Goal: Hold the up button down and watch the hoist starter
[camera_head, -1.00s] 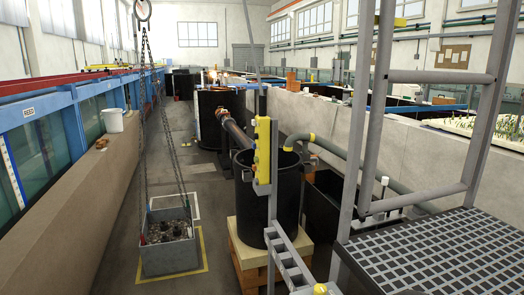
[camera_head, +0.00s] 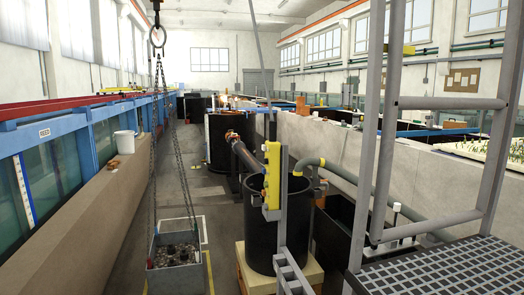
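A yellow push-button box (camera_head: 271,178), upright on a grey post, stands in the middle of the camera_head view. Its buttons are too small to tell apart. The hoist hook (camera_head: 157,36) hangs at the upper left. Two dark chains (camera_head: 155,130) run from its ring down to a grey open crate (camera_head: 163,282) of stones. The chains look straight. The crate is low over a yellow floor outline; I cannot tell whether it touches the floor. I cannot pick out the hoist starter. Neither of my grippers is in view.
A black tub (camera_head: 259,240) stands on a pallet behind the button post. Grey steps with a mesh platform (camera_head: 445,272) and rails fill the right. A blue-framed glass flume (camera_head: 75,165) and a wall with a white bucket (camera_head: 125,142) line the left.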

